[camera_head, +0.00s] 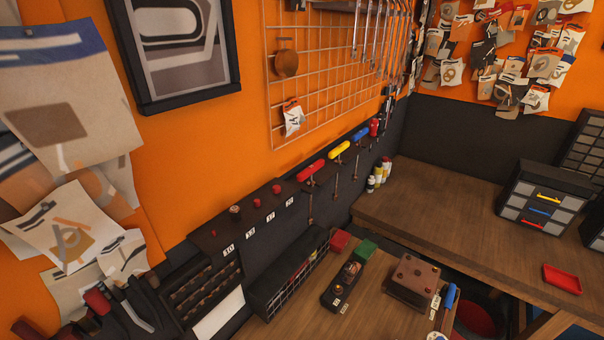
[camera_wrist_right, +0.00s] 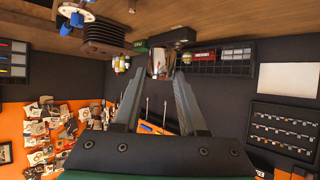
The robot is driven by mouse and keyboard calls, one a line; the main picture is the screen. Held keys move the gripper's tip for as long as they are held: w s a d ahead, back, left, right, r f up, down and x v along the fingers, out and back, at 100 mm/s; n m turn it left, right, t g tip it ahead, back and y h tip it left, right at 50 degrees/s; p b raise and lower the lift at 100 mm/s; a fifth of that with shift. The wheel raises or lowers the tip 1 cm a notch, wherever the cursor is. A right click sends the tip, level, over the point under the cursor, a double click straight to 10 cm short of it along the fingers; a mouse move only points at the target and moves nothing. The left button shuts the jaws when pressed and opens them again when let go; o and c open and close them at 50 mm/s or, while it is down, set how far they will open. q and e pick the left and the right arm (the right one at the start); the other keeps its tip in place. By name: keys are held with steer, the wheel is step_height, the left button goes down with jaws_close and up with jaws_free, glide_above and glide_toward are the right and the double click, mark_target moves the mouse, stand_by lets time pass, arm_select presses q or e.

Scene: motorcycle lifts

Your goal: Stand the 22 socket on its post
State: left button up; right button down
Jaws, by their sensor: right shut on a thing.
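In the right wrist view, my right gripper (camera_wrist_right: 160,74) is shut on a shiny metal socket (camera_wrist_right: 161,62) between its fingertips. Its size mark cannot be read. In the head view, a dark ledge (camera_head: 215,236) runs along the wall with small white number labels (camera_head: 228,248) too small to read surely. Short red posts (camera_head: 257,203) stand on it, and a dark round piece (camera_head: 235,212) sits at its near end. Which post is the 22 one I cannot tell. Neither gripper shows in the head view, and my left gripper is in no view.
A black tray (camera_head: 331,296) holding dark parts lies on the bench, near a green box (camera_head: 363,250) and a brown block (camera_head: 414,279). A black wire-fronted rack (camera_head: 290,273) stands below the ledge. Red, yellow and blue T-handles (camera_head: 339,147) hang along the wall.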

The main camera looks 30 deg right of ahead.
arm_select(q)
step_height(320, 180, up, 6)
steer(key=p, duration=0.4)
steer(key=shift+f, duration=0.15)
arm_select(e)
steer(key=w+a+r+n+t+y, duration=0.1)
steer(key=w+a+r+n+y, duration=0.4)
steer(key=a, duration=0.7)
steer(key=w+r, duration=0.2)
steer(key=w, duration=0.2)
steer(key=shift+w+a+n+y, duration=0.25)
steer(key=shift+a+n+y, duration=0.05)
steer(key=shift+a+y, duration=0.1)
steer(key=shift+w+d, duration=0.1)
